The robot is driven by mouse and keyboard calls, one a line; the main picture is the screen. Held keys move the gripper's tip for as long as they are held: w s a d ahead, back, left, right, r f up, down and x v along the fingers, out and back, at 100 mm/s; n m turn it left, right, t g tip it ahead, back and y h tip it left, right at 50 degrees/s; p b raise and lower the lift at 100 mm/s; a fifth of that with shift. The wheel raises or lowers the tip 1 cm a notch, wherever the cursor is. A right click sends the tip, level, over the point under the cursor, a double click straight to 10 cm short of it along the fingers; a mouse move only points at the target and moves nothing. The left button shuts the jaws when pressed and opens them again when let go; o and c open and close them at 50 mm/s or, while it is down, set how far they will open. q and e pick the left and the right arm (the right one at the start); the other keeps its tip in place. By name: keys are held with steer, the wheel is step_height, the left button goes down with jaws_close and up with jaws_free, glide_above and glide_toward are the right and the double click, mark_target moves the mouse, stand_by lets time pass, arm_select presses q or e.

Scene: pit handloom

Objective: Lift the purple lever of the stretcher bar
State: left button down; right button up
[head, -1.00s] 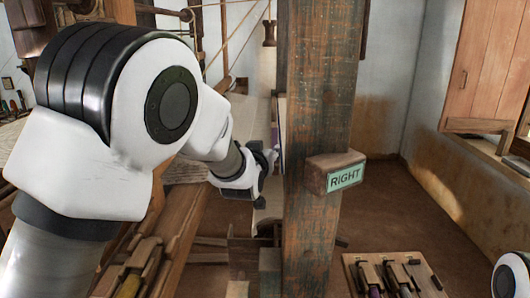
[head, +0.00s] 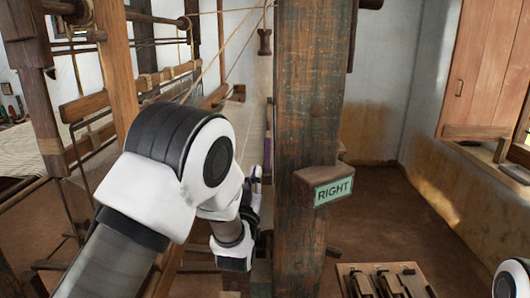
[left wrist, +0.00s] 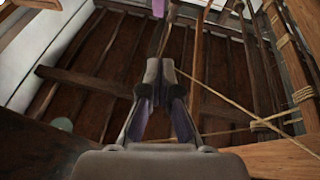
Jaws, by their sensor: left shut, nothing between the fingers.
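My left gripper (head: 256,186) is beside the left face of the wooden post, partly hidden by my own wrist in the head view. In the left wrist view, its fingers (left wrist: 159,72) are shut with nothing between them and point up toward the roof beams. A small purple piece (left wrist: 158,8) shows at the top edge of the left wrist view, beyond the fingertips; I cannot tell if it is the lever. The stretcher bar cannot be made out clearly. My right gripper is not in view.
A thick wooden post (head: 306,120) with a RIGHT sign (head: 333,190) stands close to the right of my left gripper. Loom beams and cords (head: 150,80) are behind. A tool board (head: 352,270) lies low at the right. Cords (left wrist: 245,110) cross right of the fingers.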

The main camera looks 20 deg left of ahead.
arm_select(q)
steer(key=p, duration=0.3)
glide_toward(267, 145)
step_height(267, 145, up, 4)
steer(key=w, duration=0.3)
steer(key=w+f, duration=0.1)
steer(key=w+a+p, duration=0.1)
steer(key=shift+f, duration=0.15)
steer(key=shift+w+f, duration=0.3)
steer(key=shift+w, duration=0.15)
steer(key=shift+d, duration=0.1)
